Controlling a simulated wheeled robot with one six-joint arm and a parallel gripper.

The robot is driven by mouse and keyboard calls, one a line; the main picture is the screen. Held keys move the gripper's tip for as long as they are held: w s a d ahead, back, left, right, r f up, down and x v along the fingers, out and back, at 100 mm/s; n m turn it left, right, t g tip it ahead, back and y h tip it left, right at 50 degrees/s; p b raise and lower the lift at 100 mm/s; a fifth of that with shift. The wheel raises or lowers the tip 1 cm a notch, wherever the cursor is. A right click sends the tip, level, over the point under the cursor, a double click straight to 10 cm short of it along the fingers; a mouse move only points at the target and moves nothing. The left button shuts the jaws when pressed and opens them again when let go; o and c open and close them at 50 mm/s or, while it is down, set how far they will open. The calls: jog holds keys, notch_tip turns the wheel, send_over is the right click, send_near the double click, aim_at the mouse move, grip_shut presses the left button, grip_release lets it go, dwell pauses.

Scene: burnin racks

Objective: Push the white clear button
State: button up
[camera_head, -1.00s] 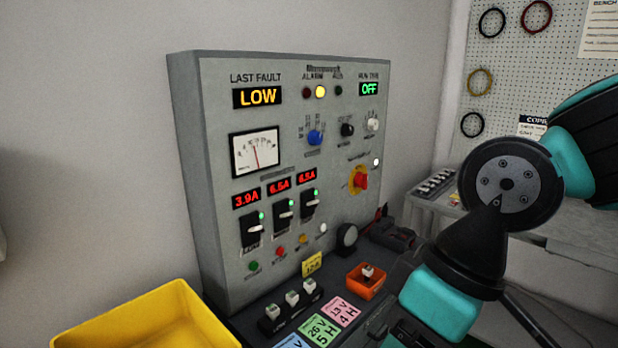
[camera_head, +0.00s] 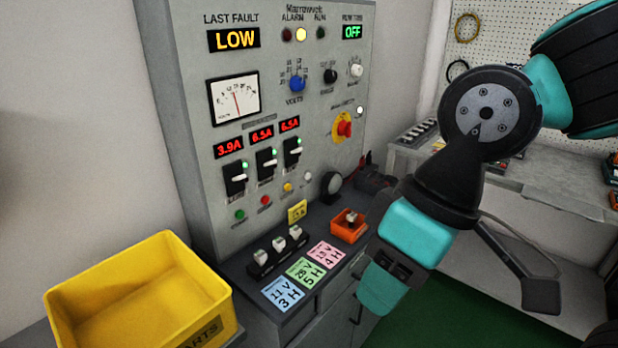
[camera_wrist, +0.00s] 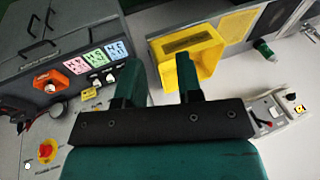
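The white button (camera_head: 308,176) is at the right end of a slanting row of small buttons low on the grey panel (camera_head: 190,130) in the head view. Yellow (camera_head: 287,187), red (camera_head: 266,200) and green (camera_head: 240,215) buttons are to its left. I cannot read their labels. My gripper (camera_head: 380,290) hangs to the right of and below the white button, apart from the panel. In the wrist view my gripper (camera_wrist: 158,78) has two teal fingers well apart with nothing held between them. I cannot make out the white button there.
A yellow bin (camera_head: 140,290) stands at the left. An orange tray (camera_head: 348,228), a black round knob (camera_head: 331,187), a black block with white switches (camera_head: 262,258) and coloured cards (camera_head: 305,271) sit on the ledge below the panel. A red-yellow knob (camera_head: 343,127) is higher right.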

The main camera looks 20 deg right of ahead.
grip_shut()
dwell(1.4)
